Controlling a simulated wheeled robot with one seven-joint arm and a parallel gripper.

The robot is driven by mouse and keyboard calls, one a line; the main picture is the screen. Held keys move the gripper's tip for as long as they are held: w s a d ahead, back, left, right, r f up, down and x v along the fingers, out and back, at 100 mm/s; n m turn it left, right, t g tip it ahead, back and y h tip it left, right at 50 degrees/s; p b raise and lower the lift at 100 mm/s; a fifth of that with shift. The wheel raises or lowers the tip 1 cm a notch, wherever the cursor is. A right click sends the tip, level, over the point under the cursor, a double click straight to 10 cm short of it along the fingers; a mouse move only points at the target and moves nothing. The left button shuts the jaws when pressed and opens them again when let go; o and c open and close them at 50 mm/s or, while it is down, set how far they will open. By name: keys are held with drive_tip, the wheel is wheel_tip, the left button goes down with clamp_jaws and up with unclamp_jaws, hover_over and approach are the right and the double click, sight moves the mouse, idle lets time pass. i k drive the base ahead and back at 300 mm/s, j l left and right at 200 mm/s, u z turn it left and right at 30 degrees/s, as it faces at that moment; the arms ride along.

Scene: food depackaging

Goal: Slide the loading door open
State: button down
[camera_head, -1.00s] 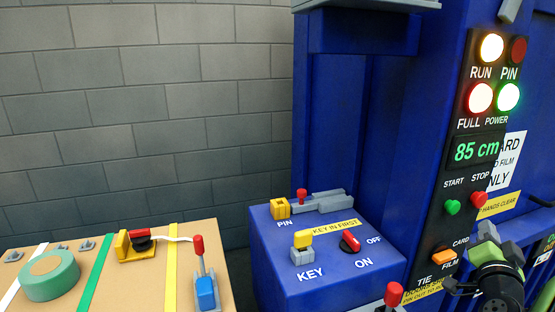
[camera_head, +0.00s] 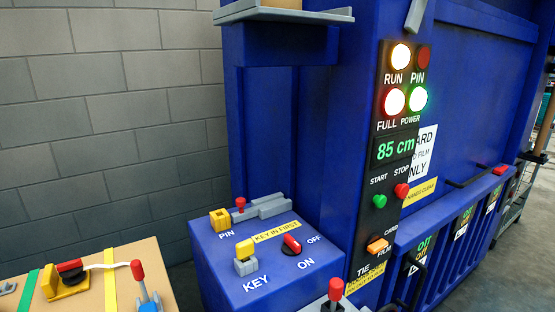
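The blue baler fills the middle and right of the head view. Its broad upper front panel (camera_head: 472,95), right of the control strip, looks like the loading door. A grey handle-like piece (camera_head: 415,15) hangs at the top near the control strip. My gripper is not in view.
A blue key box (camera_head: 250,285) juts out at lower middle. A wooden bench (camera_head: 130,265) stands at lower left. Open floor (camera_head: 490,285) and a rack (camera_head: 520,200) lie at right.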

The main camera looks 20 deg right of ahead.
sight(481, 54)
drive_tip(key=z, duration=0.4)
drive_tip(key=l+z, duration=0.15)
drive_tip(key=z, duration=0.7)
